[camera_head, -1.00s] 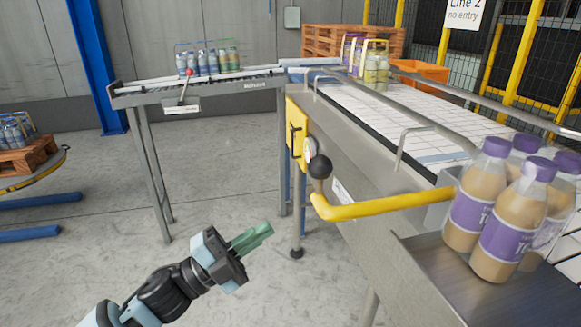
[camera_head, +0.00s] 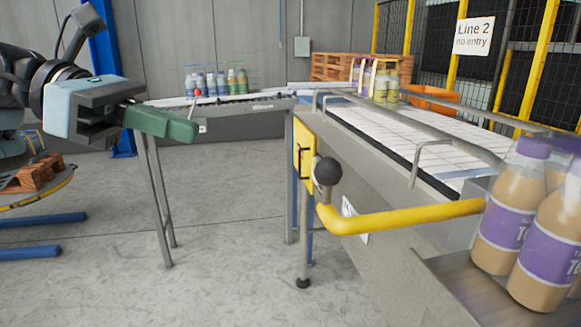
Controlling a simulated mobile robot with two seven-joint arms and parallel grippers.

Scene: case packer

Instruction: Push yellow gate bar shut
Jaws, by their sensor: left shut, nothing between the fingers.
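The yellow gate bar (camera_head: 405,217) runs across the near end of the conveyor. Its left end curves up to a black ball knob (camera_head: 327,171) beside a yellow plate (camera_head: 303,146). Its right end reaches the purple-labelled bottles. My right gripper is not in view.
Tan bottles with purple labels (camera_head: 505,205) stand on the metal plate at right. The white conveyor (camera_head: 430,135) has metal guide rails. A side conveyor (camera_head: 245,97) carries small bottles. A pallet (camera_head: 35,178) is at left. The floor between is clear.

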